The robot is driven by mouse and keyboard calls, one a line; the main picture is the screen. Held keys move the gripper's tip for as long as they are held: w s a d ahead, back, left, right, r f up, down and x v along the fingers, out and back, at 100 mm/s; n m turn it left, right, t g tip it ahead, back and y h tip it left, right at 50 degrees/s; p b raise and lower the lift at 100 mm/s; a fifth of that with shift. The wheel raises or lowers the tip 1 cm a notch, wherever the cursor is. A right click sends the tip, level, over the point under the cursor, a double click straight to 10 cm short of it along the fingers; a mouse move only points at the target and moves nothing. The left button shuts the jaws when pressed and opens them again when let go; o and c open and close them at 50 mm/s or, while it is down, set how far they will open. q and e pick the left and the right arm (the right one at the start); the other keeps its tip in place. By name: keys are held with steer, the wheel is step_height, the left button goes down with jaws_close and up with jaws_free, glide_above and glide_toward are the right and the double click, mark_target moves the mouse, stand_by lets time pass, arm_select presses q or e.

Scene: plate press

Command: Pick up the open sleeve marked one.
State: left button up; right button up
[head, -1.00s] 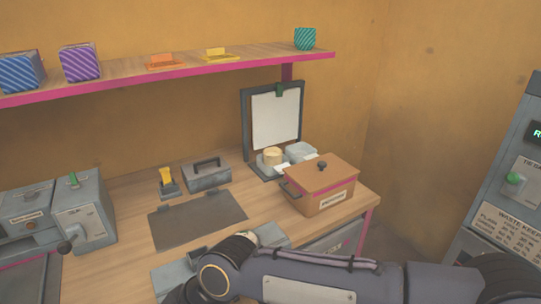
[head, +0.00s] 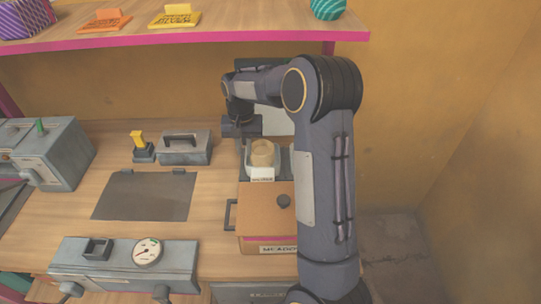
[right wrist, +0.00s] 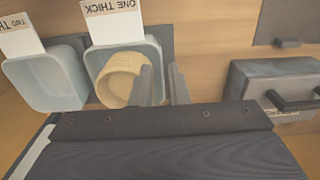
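A tan round sleeve (head: 262,154) stands in a pale tray (head: 247,163) behind the brown box. In the right wrist view the sleeve (right wrist: 122,79) sits in a pale blue-grey tray (right wrist: 97,62) with a card (right wrist: 113,22) reading "ONE THICK". Any mark on the sleeve is too small to read. My right gripper (right wrist: 164,86) has its two fingers apart with nothing between them. The nearer finger is beside the sleeve's edge; I cannot tell whether they touch. In the head view the right gripper (head: 241,127) is above and behind the sleeve, partly hidden. My left gripper is out of view.
A second pale tray (right wrist: 45,80) with a "TWO" card is beside the first and looks empty. A brown lidded box (head: 266,205) stands in front. A grey handled block (head: 186,148) and a dark plate (head: 145,196) lie left. A shelf (head: 220,24) runs above.

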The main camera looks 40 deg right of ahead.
step_height(320, 180, down, 8)
steer(key=shift+w+r+p, duration=0.1)
steer(key=shift+p, duration=0.35)
steer(key=shift+c, duration=0.3)
jaws_close()
